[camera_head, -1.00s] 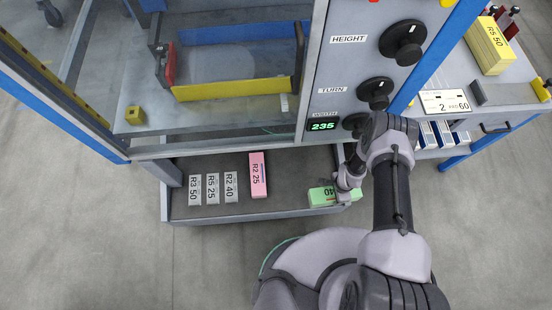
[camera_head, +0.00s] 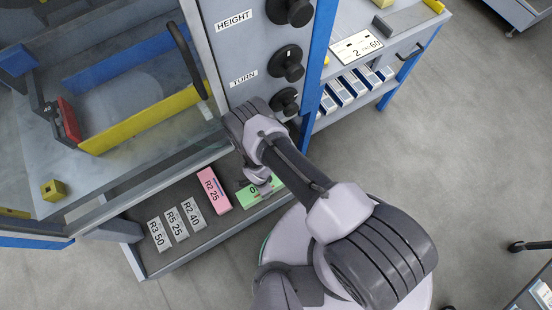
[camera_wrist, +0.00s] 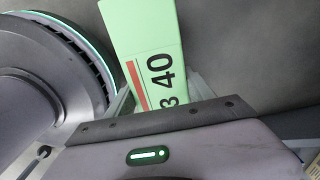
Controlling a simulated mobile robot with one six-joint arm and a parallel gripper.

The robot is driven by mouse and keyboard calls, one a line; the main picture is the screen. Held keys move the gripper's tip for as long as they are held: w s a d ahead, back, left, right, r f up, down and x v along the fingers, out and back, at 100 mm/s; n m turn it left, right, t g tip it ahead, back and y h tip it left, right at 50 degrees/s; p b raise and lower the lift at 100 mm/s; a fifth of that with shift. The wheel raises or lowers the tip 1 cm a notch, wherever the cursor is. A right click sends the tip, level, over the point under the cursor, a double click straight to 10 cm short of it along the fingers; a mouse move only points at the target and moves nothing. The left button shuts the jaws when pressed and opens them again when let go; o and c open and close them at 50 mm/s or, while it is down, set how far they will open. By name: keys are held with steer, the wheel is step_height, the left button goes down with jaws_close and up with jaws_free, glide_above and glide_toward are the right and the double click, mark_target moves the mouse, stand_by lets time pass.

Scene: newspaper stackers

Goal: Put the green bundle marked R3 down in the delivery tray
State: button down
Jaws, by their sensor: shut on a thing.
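The green bundle (camera_head: 262,191) is in my gripper (camera_head: 263,181), at the right end of the low grey tray (camera_head: 200,249) under the machine. In the wrist view the bundle (camera_wrist: 146,32) shows "40", part of a "3" and a red stripe; the rest of its mark is hidden behind my gripper (camera_wrist: 160,92). The fingers are shut on its sides. I cannot tell whether the bundle touches the tray floor. A pink bundle marked R2 25 (camera_head: 213,189) lies in the tray to its left.
Grey blocks marked R3 50 (camera_head: 159,234), R5 25 (camera_head: 177,224) and R2 40 (camera_head: 194,213) lie at the tray's left. A panel with black knobs (camera_head: 286,62) stands above the tray. A side bench (camera_head: 345,75) is at right, with open floor beyond.

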steer(key=shift+s+a, duration=0.2)
steer(key=shift+a, duration=0.4)
steer(key=shift+a+f+b, duration=0.15)
steer(key=shift+f+b, duration=1.15)
steer(key=shift+f, duration=0.45)
steer(key=shift+f, duration=0.1)
steer(key=shift+f, duration=0.1)
steer(key=shift+c, duration=1.8)
jaws_free()
